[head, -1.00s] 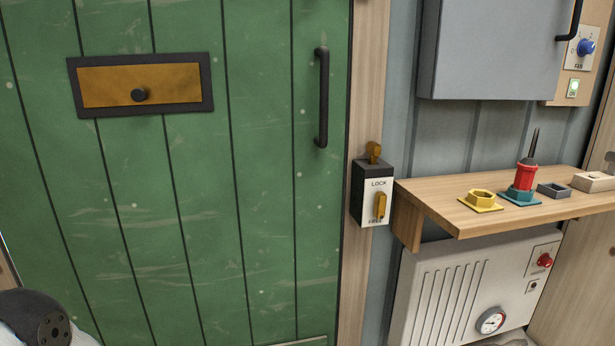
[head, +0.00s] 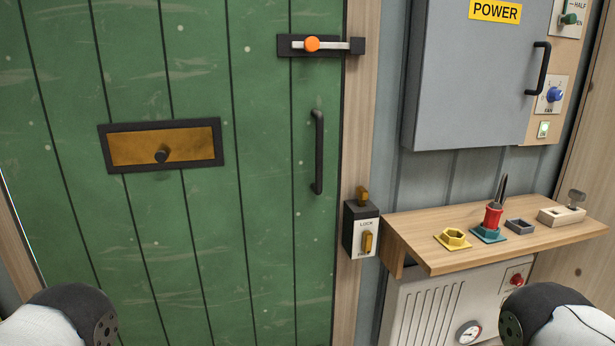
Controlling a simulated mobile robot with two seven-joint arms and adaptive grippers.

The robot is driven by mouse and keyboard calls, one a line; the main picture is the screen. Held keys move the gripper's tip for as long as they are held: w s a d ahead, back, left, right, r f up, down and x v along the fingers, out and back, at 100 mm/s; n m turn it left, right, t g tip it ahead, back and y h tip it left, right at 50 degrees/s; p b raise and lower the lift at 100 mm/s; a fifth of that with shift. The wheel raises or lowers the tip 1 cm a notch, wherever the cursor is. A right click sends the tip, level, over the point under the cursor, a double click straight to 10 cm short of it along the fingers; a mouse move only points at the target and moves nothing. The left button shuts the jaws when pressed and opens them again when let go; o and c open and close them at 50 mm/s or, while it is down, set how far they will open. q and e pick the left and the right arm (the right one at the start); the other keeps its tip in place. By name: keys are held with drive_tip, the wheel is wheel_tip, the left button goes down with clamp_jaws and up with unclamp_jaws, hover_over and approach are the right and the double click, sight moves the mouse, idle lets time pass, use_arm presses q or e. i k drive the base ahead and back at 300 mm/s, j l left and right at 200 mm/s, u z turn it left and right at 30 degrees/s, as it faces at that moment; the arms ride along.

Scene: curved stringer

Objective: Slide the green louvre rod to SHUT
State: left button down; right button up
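The green louvre rod (head: 569,19) shows as a dark green knob on a pale panel (head: 573,8) at the top right of the head view. The words HALF and, below it, OPEN, partly hidden, are on the panel. The knob sits between these two words in height. The upper part of the panel is cut off by the frame, and no SHUT mark shows. Neither gripper is in view; only parts of my arms show at the bottom left and bottom right.
A grey POWER cabinet (head: 478,75) stands left of the panel, with a dark handle (head: 538,68). A blue FAN knob (head: 555,94) is below the panel. A wooden shelf (head: 420,238) with small fittings juts out underneath. A green door (head: 265,230) fills the left.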

sight(564, 20)
drive_tip(key=z, duration=1.25)
